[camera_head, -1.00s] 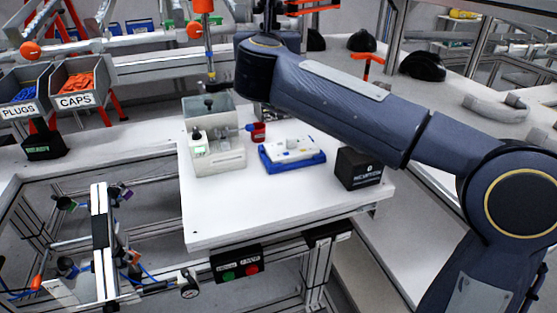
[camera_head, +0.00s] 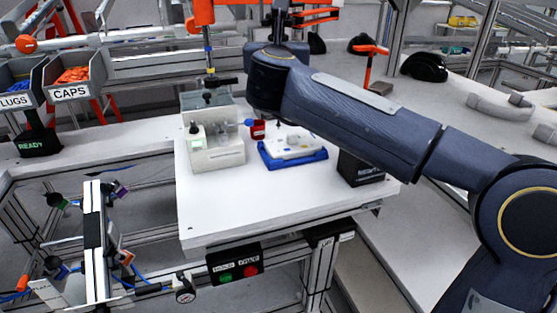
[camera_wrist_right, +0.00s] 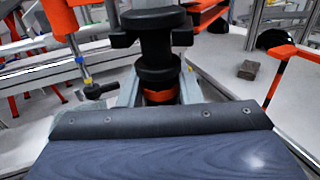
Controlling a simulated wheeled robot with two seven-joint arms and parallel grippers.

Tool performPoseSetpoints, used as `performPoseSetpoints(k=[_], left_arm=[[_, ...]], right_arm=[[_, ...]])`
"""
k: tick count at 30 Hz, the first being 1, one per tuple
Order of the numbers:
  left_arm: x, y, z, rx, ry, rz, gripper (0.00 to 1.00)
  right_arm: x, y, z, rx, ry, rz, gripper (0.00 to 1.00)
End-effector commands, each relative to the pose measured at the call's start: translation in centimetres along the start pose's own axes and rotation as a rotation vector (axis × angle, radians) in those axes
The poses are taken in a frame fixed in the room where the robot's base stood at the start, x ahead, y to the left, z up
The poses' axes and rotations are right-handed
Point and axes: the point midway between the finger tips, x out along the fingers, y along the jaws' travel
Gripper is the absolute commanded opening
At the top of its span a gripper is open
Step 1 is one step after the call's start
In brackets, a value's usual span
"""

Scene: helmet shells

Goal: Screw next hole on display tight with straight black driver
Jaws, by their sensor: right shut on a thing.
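A black, upright, cylindrical driver (camera_wrist_right: 155,45) with an orange ring near its bottom stands in the middle of the right wrist view. My right gripper (camera_wrist_right: 158,92) is shut on it. In the head view my right arm reaches in from the right, and its forearm hides the gripper's fingers. A white part in a blue tray (camera_head: 292,158) lies on the white table below and beside the arm; its holes are too small to tell. My left gripper is not in view.
An orange-topped tool (camera_head: 208,55) hangs above the pale box. A small red item (camera_head: 257,130) and a black box (camera_head: 361,168) flank the tray. The white table (camera_head: 235,212) is clear in front. Bins marked CAPS (camera_head: 73,85) and PLUGS are at left.

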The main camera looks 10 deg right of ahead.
Motion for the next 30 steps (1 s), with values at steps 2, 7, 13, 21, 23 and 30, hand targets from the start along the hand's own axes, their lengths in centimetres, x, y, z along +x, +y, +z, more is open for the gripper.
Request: performPoseSetpoints(k=[2,7,13,21,23,30], left_arm=[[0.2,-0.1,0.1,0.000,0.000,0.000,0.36],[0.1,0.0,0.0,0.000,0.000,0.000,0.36],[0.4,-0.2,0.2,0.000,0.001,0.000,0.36],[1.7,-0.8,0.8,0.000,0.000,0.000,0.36],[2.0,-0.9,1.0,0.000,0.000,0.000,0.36],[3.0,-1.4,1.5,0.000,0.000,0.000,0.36]], right_arm=[[0.0,0.0,-0.3,0.000,0.001,0.000,0.00],[0.0,0.0,-0.1,0.000,0.001,0.000,0.00],[0.0,0.0,-0.6,0.000,0.001,0.000,0.00],[0.0,0.0,-2.2,0.000,0.001,0.000,0.00],[0.0,0.0,-2.5,0.000,0.001,0.000,0.00],[0.0,0.0,-3.9,0.000,0.002,0.000,0.00]])
